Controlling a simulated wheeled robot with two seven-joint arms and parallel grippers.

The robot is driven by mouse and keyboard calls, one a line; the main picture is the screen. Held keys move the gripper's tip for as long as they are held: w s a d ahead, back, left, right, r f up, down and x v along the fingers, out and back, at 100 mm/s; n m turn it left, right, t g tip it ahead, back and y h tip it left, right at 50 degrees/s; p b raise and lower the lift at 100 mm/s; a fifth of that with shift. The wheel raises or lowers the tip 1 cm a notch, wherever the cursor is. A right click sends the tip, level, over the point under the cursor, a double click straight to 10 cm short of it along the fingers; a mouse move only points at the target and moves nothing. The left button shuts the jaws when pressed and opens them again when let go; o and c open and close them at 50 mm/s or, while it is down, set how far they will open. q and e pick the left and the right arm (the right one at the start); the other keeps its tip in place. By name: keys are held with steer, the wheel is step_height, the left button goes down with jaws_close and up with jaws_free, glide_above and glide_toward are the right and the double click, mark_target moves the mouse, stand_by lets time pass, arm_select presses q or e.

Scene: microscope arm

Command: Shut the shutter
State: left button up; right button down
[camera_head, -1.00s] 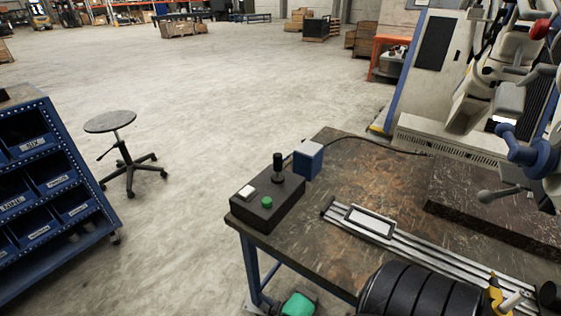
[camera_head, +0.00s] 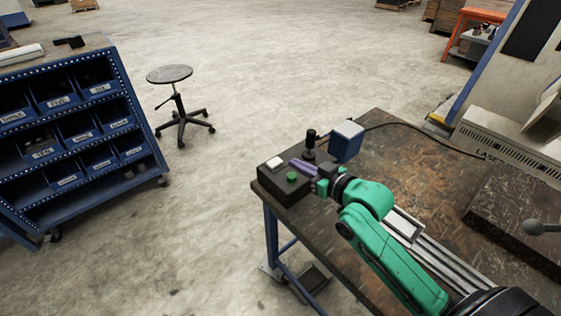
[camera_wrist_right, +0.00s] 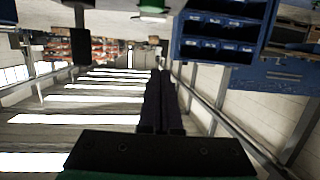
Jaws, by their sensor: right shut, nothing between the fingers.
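The dark control box (camera_head: 270,186) sits at the near left corner of the worktable. On its top are a white rocker switch (camera_head: 274,163), a green button (camera_head: 292,177) and a black joystick (camera_head: 310,140). Which of these works the shutter I cannot tell. My right gripper (camera_head: 295,163) is shut and empty, its purple-dark fingers over the box between the joystick and the green button, pointing toward the white switch. Whether the tips touch it is unclear. In the right wrist view, the closed fingers (camera_wrist_right: 160,100) point up, with the green button (camera_wrist_right: 152,8) and joystick (camera_wrist_right: 80,45) beyond them. My left gripper is out of view.
A blue-grey block (camera_head: 346,141) stands just behind the joystick, near my gripper. A metal rail (camera_head: 440,262) and a dark stone slab (camera_head: 515,205) lie to the right on the worktable (camera_head: 420,150). A stool (camera_head: 170,75) and a blue bin rack (camera_head: 75,140) stand left.

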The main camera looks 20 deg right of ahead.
steer(key=p, duration=0.2)
glide_above(276, 172)
steer(key=shift+s+f, duration=0.2)
steer(key=shift+f, duration=0.9)
steer(key=f, duration=0.4)
steer(key=shift+w, duration=0.2)
steer(key=shift+s+f, duration=0.1)
steer(key=shift+f, duration=0.1)
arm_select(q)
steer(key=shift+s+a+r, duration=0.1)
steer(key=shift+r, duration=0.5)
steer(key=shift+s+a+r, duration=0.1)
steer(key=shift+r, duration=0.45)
